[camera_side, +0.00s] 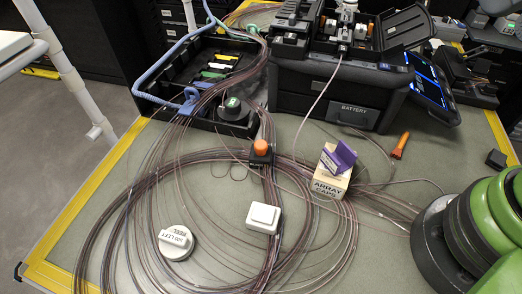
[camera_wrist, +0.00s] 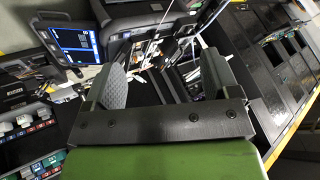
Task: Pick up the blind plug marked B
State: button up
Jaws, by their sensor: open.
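I cannot make out a blind plug marked B in either view. A black round piece with a green top (camera_side: 233,104) sits at the near right corner of the black tray (camera_side: 165,103) in the side view; its marking is too small to read. In the wrist view my gripper (camera_wrist: 165,68) has its two grey pads wide apart, with nothing held between them. The splicing machine's area shows behind the pads. My gripper's fingertips do not show in the side view.
The splicer (camera_side: 325,95) stands at the back. Fiber coils (camera_side: 135,215) cover much of the mat.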

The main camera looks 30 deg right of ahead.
jog(key=shift+c, duration=0.6)
jog(key=shift+w, duration=0.1)
jog(key=m+g+h, duration=0.2)
jog(key=m+g, duration=0.1)
jog(key=g, duration=0.4)
send_over(261, 143)
notch_tip(261, 143, down, 21)
jog(key=shift+w+r, duration=0.1)
notch_tip(261, 143, down, 4)
jog(key=shift+a+f, duration=0.1)
jog(key=shift+f, duration=0.15)
notch_tip(261, 143, down, 6)
jog(key=shift+r, duration=0.15)
